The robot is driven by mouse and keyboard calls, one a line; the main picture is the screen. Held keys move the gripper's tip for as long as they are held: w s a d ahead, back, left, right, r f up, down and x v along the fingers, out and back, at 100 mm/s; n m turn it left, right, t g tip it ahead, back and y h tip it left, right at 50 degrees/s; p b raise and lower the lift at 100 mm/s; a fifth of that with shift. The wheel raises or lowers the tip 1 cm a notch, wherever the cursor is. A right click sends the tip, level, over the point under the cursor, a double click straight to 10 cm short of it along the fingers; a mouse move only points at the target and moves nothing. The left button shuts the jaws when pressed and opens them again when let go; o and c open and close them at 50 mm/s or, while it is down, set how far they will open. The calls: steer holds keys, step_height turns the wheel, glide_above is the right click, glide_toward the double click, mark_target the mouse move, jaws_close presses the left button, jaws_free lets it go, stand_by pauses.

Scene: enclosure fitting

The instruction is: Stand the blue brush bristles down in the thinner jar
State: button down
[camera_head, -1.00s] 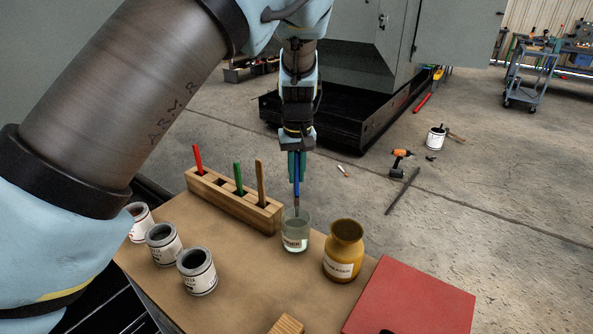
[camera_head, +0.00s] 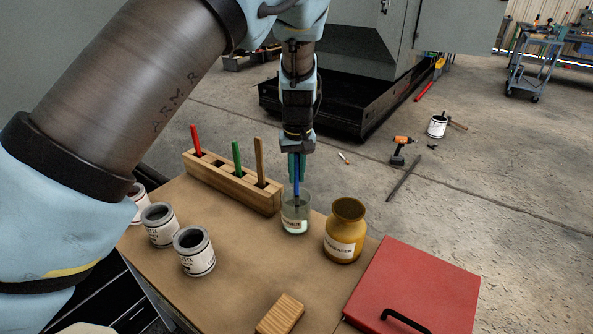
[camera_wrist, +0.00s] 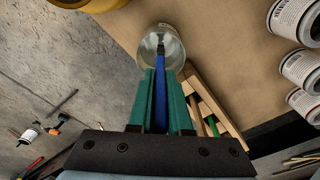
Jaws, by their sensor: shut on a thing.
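The blue brush (camera_head: 297,188) is upright in my gripper (camera_head: 296,168), which is shut on its handle. Its lower end is inside the clear glass thinner jar (camera_head: 296,226), which has a white label. In the wrist view the blue handle (camera_wrist: 159,100) runs between the green fingers of my gripper (camera_wrist: 160,84), and the dark lower end sits within the mouth of the glass jar (camera_wrist: 174,50). I cannot tell whether the bristles touch the jar's bottom.
A wooden rack (camera_head: 229,186) with red, green and brown brushes stands left of the jar. An amber jar (camera_head: 345,235) stands close on the right. Several labelled tins (camera_head: 196,254), a wooden block (camera_head: 280,315) and a red case (camera_head: 420,285) are also on the table.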

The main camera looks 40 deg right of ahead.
mark_target(297, 154)
steer(key=shift+f, duration=0.25)
steer(key=c, duration=0.8)
jaws_free()
steer(key=shift+o, duration=0.2)
steer(key=shift+r, duration=0.1)
steer(key=r+b, duration=0.1)
steer(key=r, duration=0.6)
steer(key=r+b, duration=0.1)
steer(key=r, duration=0.2)
steer(key=shift+s+a+r+b, duration=0.15)
steer(key=shift+s+r+b, duration=0.15)
steer(key=shift+b, duration=0.05)
